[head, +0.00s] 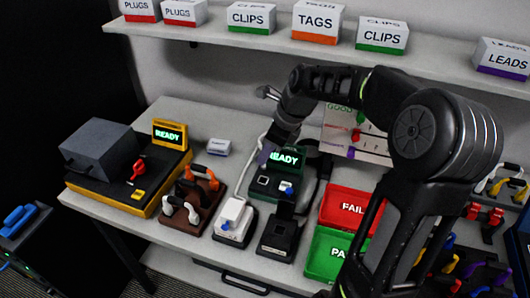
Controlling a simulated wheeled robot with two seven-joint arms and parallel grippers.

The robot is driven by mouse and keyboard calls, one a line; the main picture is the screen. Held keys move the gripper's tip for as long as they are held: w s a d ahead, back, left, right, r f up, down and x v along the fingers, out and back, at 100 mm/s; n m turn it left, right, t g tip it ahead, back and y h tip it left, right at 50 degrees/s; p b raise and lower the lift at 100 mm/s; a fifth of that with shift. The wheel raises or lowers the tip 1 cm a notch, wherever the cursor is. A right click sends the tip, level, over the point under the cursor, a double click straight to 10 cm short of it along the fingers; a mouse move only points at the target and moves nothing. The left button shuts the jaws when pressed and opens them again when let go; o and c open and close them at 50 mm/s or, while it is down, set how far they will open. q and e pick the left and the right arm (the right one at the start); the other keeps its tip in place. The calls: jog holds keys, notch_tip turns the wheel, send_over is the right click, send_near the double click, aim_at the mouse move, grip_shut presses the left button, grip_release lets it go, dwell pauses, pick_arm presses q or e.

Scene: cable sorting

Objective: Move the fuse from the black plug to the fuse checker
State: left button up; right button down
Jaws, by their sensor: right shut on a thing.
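The fuse checker (266,183) is a dark green box with a lit READY screen, standing mid-table. The black plug (283,213) stands in a black holder in front of it. My right arm reaches over from the right, and its gripper (266,153) points down at the checker's back left, beside the screen. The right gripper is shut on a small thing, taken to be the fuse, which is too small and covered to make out. I cannot tell whether it touches the checker. My left gripper is not in view.
A white plug (233,213) stands left of the black one, beside a brown rack (207,207) of cables. A yellow-black tester (120,190) sits at the left. Red FAIL (345,205) and green PASS (322,262) trays lie right. A shelf (220,33) of boxes runs above.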

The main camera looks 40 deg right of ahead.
aim_at(266, 164)
notch_tip(266, 164, down, 4)
jog(key=b, duration=0.2)
jog(key=shift+r+b, duration=0.25)
jog(key=shift+b, duration=0.05)
jog(key=shift+f, duration=0.55)
dwell(0.7)
jog(key=shift+f, duration=0.65)
dwell(1.0)
jog(key=shift+f, duration=0.25)
dwell(0.6)
jog(key=c, duration=0.8)
grip_release()
jog(key=shift+r+p, duration=3.3)
jog(key=shift+r, duration=0.75)
